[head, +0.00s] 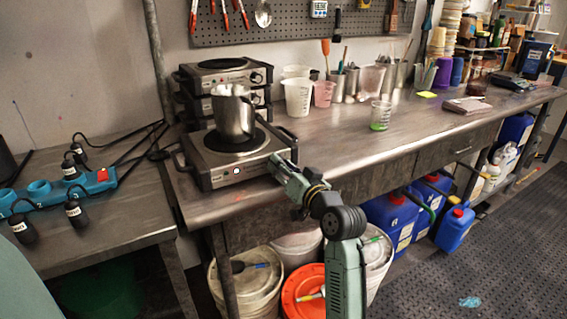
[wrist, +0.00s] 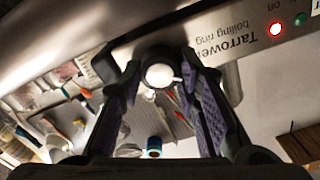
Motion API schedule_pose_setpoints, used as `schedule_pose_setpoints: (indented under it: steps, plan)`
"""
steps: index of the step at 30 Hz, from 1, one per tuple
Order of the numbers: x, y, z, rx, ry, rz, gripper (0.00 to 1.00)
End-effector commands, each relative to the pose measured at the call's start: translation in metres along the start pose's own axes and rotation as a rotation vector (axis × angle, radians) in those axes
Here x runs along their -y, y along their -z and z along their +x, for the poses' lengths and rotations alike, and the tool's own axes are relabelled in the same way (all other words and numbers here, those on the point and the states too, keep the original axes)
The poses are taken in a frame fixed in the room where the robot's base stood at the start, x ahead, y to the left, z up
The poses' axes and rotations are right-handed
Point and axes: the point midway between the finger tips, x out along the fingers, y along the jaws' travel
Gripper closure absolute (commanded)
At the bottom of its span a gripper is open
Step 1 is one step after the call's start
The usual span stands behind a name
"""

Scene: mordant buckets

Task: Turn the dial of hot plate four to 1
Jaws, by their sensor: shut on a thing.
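The pointer and scale cannot be read. A lit red lamp (wrist: 275,29) and a green lamp (wrist: 301,19) show beside the lettering. No plate number is legible.
More hot plates (head: 221,79) are stacked behind. A beaker of green liquid (head: 380,117) and several cups stand further right. A blue power strip (head: 60,192) with plugs lies on the left table. Buckets (head: 304,290) and blue canisters (head: 390,215) stand beneath the bench.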

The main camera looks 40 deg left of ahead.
Motion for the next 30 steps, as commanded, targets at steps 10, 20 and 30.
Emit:
schedule_pose_setpoints:
  steps: [10,20,30]
  plan:
    - [-0.0003,-0.0007,0.0000,0.001,0.000,0.032,0.98]
    - [-0.0003,-0.0006,0.0000,0.001,0.000,0.031,0.62]
    - [-0.0001,-0.0002,0.0000,0.000,0.000,0.030,0.50]
